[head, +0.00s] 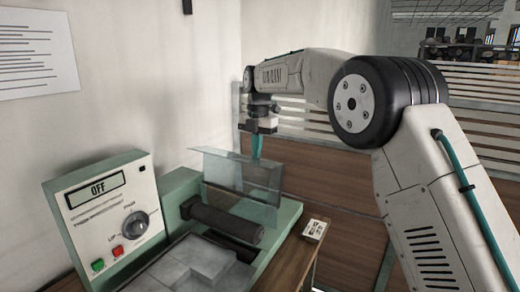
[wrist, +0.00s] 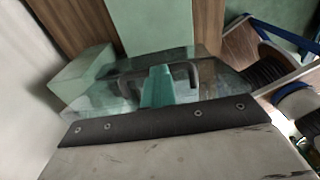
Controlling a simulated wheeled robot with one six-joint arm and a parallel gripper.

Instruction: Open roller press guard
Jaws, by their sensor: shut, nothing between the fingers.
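The roller press (head: 180,190) is a pale green machine with a dark roller (head: 222,220) across it. Its guard (head: 235,178) is a clear panel that stands steeply above and behind the roller, with a bent upper part. My gripper (head: 256,150) has teal fingers and points down at the guard's upper right edge; the lower fingers look to be behind the clear panel. In the wrist view, the shut, empty fingers (wrist: 157,88) are over the clear guard (wrist: 105,95), close to a dark bracket-like handle (wrist: 192,76). I cannot tell whether they touch it.
A control box (head: 108,215) with an OFF display, a knob and green and red buttons stands left of the press. Grey blocks (head: 190,262) lie in a tray in front of the roller. A small white labelled box (head: 315,230) sits at right. A slatted partition stands behind.

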